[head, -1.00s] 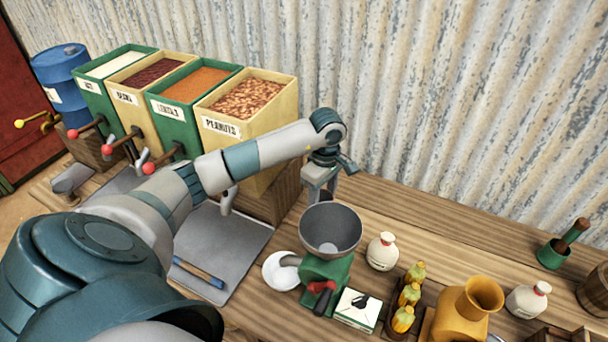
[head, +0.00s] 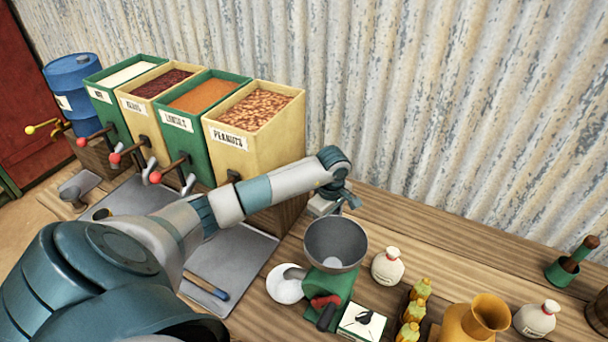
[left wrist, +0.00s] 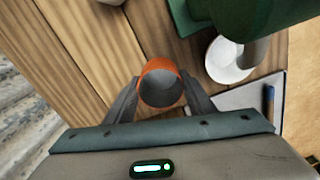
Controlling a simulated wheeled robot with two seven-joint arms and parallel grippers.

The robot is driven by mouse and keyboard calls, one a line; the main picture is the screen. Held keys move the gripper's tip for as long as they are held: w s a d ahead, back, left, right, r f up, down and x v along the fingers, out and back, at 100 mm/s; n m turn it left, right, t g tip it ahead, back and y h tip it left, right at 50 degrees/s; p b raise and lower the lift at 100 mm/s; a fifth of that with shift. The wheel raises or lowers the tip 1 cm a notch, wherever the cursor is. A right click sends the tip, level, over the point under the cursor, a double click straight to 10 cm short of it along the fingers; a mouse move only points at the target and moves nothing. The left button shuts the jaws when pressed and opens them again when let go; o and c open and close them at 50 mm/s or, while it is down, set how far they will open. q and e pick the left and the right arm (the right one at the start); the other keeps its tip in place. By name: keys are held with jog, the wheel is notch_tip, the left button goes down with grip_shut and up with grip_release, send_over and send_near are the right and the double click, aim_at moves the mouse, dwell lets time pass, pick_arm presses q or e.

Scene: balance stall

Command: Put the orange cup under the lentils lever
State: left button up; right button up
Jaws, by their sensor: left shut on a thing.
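The orange cup (left wrist: 160,68) is between the two fingers of my left gripper (left wrist: 160,92) in the left wrist view, low over the wooden table. In the head view my left gripper (head: 325,204) is behind the grinder's bowl, right of the bins; the cup is hidden there. The lentils bin (head: 186,148) is green, third from the left, with orange contents. The red-knobbed lentils lever (head: 156,177) sticks out from its front, and a grey spout sits beside it. The gripper is well to the right of this lever. My right gripper is not in view.
A green grinder with a grey bowl (head: 335,245) stands close in front of my left gripper. The peanuts bin (head: 252,150) is left of the gripper. A grey tray (head: 240,250) lies before the bins. White jars and yellow bottles stand at the right.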

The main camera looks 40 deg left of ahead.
pick_arm(q)
jog(key=shift+f+b, duration=1.15)
jog(key=shift+f, duration=1.4)
jog(key=shift+f, duration=0.1)
jog(key=shift+f+b, duration=1.3)
jog(key=shift+f, duration=1.1)
jog(key=shift+f+b, duration=0.2)
jog(key=shift+b, duration=0.1)
jog(key=o, duration=1)
jog(key=shift+r, duration=0.1)
jog(key=shift+o, duration=0.2)
jog(key=shift+r, duration=0.1)
